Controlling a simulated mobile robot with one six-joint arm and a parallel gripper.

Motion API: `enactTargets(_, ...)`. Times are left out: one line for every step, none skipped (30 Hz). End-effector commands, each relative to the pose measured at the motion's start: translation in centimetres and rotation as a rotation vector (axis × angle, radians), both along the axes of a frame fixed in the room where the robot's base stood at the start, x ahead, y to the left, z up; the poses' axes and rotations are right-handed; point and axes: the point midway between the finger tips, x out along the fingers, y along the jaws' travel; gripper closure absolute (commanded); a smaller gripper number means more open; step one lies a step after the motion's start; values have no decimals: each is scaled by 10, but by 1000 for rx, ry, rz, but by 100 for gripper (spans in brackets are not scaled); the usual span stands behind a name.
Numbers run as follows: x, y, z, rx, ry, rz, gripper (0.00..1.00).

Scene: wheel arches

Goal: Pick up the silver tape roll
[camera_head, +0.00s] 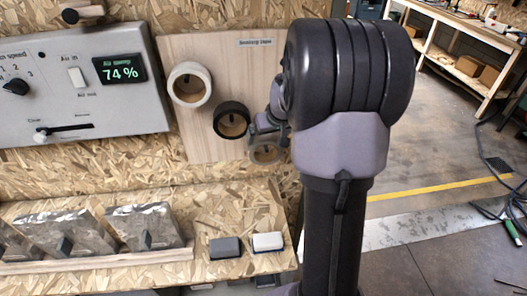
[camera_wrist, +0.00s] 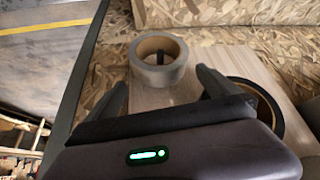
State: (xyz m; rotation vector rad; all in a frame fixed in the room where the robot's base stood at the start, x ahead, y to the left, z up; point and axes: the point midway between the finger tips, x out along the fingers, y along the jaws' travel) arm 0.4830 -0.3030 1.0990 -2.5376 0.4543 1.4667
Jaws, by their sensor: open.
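The silver tape roll (camera_wrist: 158,77) hangs on a dark peg on the wooden board, its cardboard core facing out. In the head view the silver roll (camera_head: 268,163) is lowest of three rolls and partly hidden by my gripper (camera_head: 264,130). In the wrist view my gripper (camera_wrist: 160,78) is open, with one finger on each side of the silver roll. The fingers appear not to touch it; the exact depth gap is hard to tell. Nothing is held.
A black tape roll (camera_head: 231,107) hangs up and left of the silver one, close to one finger in the wrist view. A cream roll (camera_head: 190,98) hangs higher. A grey control panel (camera_head: 60,100) is at left. Foil-wrapped packs (camera_head: 145,225) and two small blocks sit on the shelf below.

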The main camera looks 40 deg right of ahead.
Motion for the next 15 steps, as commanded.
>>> enactTargets(4, 0, -12, 2, 3, 0, 0)
enactTargets(6, 0, -19, 3, 3, 2, 0)
enactTargets(10, -1, -27, 1, 3, 1, 0)
enactTargets(12, -2, -32, 1, 3, 1, 0)
enactTargets(15, -3, -36, 2, 3, 0, 0)
enactTargets(17, -4, -40, 2, 2, 0, 0)
enactTargets(19, -5, -42, 2, 2, 0, 0)
enactTargets(20, -5, -43, 2, 1, 0, 0)
enactTargets(20, -6, -43, 1, 1, 0, 0)
enactTargets(21, -6, -43, 0, 1, 0, 0)
enactTargets(21, -6, -43, 0, 1, 0, 0)
enactTargets(21, -6, -42, 0, 1, 0, 0)
enactTargets(20, -6, -42, 0, 1, 0, 0)
enactTargets(20, -6, -42, 0, 1, 0, 0)
enactTargets(20, -6, -42, 0, 1, 0, 6)
